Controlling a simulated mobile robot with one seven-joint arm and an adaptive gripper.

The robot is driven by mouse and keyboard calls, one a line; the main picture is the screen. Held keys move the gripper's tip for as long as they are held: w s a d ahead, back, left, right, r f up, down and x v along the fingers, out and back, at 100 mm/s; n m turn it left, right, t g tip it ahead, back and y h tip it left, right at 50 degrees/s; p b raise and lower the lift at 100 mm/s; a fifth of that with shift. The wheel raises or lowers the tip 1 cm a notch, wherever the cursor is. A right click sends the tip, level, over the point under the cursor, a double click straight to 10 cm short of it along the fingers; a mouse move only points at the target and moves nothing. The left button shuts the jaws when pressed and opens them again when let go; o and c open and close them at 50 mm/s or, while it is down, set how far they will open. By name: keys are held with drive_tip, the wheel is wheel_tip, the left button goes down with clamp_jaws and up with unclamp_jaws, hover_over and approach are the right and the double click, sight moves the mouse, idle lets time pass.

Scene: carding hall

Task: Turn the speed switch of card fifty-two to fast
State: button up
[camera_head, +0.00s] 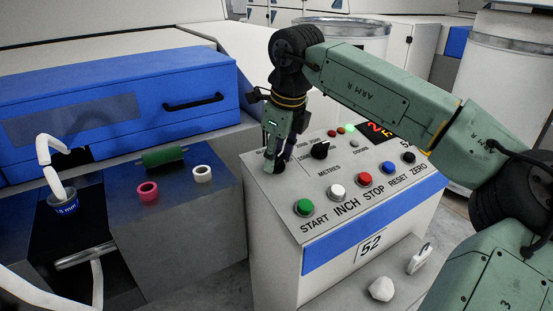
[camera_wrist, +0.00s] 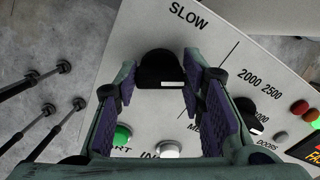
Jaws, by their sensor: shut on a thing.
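The word SLOW (camera_wrist: 186,16) is printed above the knob.
A second black knob (camera_head: 320,150), marked for metres, sits right of my gripper. Green (camera_head: 304,207), white (camera_head: 337,192), red (camera_head: 365,179) and blue (camera_head: 388,167) buttons line the panel's front. A blue-fronted machine (camera_head: 120,105) stands left. Grey floor shows between.

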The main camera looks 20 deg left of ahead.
drive_tip(key=m+b, duration=0.1)
drive_tip(key=m, duration=0.4)
drive_tip(key=shift+w+d, duration=0.1)
drive_tip(key=shift+m, duration=0.4)
drive_tip(key=o, duration=1.1)
drive_tip(key=shift+o, duration=0.2)
drive_tip(key=v, duration=1.2)
